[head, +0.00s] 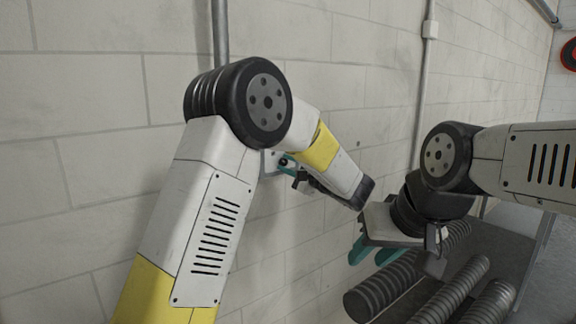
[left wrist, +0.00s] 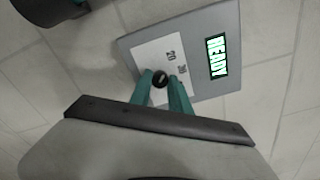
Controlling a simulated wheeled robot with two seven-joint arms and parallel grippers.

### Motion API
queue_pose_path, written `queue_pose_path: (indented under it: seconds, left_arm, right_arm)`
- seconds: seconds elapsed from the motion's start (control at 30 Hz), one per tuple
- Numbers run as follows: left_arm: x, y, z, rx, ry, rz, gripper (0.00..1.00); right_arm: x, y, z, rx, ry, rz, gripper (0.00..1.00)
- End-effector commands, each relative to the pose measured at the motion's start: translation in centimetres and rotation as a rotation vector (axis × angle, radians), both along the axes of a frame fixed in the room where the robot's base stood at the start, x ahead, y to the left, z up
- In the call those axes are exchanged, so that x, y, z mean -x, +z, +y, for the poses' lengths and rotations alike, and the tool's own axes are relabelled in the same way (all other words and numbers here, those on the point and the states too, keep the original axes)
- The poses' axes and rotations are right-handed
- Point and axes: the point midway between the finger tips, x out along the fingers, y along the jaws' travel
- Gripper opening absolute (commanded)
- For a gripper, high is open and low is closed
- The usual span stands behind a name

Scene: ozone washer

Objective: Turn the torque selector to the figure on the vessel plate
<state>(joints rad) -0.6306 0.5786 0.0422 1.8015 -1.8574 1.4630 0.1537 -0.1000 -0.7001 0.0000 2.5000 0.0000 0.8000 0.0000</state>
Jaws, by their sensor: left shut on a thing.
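The torque selector is a small black knob (left wrist: 159,79) on a grey wall panel (left wrist: 226,22). A white scale plate (left wrist: 150,53) behind it carries dark figures; one looks like 20, another perhaps 30. A screen (left wrist: 217,56) on the panel reads READY in green. My left gripper (left wrist: 160,85) is shut on the knob, with one teal finger on each side. In the head view the panel (head: 269,161) is mostly hidden behind my left arm. My right gripper (head: 371,252) is apart from the panel, its teal fingers spread and empty. I cannot make out a vessel plate.
Several dark ribbed cylinders (head: 450,290) lie at the lower right, below my right gripper. A vertical conduit (head: 421,90) runs down the pale block wall (head: 90,90). A red round object (head: 569,54) shows at the right edge.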

Motion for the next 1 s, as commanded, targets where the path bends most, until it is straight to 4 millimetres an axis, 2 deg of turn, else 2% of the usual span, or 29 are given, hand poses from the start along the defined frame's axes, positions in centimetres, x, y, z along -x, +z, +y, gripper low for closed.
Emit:
queue_pose_path:
  seconds: [0.27, 1.0]
  left_arm:
    - [0.02, 0.00, -0.09, -0.120, -0.002, 0.088, 0.00]
    - [0.01, 0.00, -0.19, -0.680, -0.002, 0.495, 0.00]
  right_arm:
    - [0.00, 0.00, 0.00, 0.000, 0.000, 0.000, 0.36]
    - [0.00, 0.00, 0.00, 0.000, 0.000, 0.000, 0.36]
